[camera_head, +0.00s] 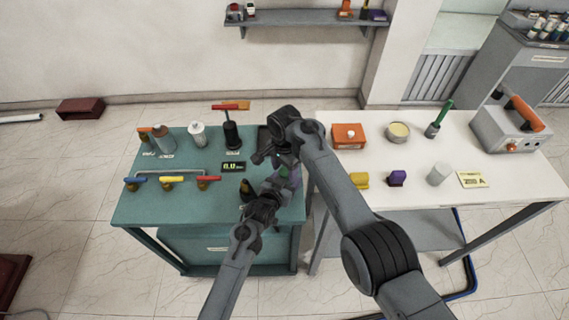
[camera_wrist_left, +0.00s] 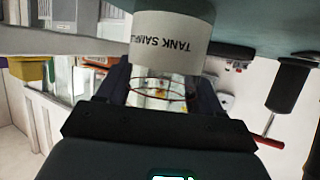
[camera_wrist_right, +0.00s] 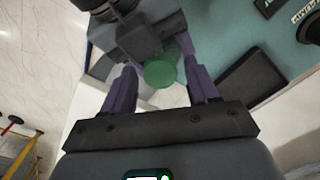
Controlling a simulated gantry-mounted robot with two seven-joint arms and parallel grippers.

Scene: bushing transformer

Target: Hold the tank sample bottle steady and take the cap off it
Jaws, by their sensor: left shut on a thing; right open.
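The tank sample bottle (camera_wrist_left: 172,40) has a white band lettered "TANK SAMPLE" and a clear body in the left wrist view. My left gripper (camera_wrist_left: 163,95) is shut on its clear part, one finger on each side. The round green cap (camera_wrist_right: 160,74) shows in the right wrist view between the two purple fingers of my right gripper (camera_wrist_right: 162,88). That gripper is open, with visible gaps beside the cap. In the head view, both grippers meet at the right end of the green bench, and my right arm (camera_head: 330,175) hides most of the bottle.
The green bench (camera_head: 130,212) carries valves with coloured levers, a white-capped bottle (camera_head: 197,135) and a black-bodied post (camera_head: 231,133). A dark tray (camera_wrist_right: 254,84) lies near the grippers. The white table (camera_head: 450,210) at right holds an orange box (camera_head: 348,135) and several small items.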

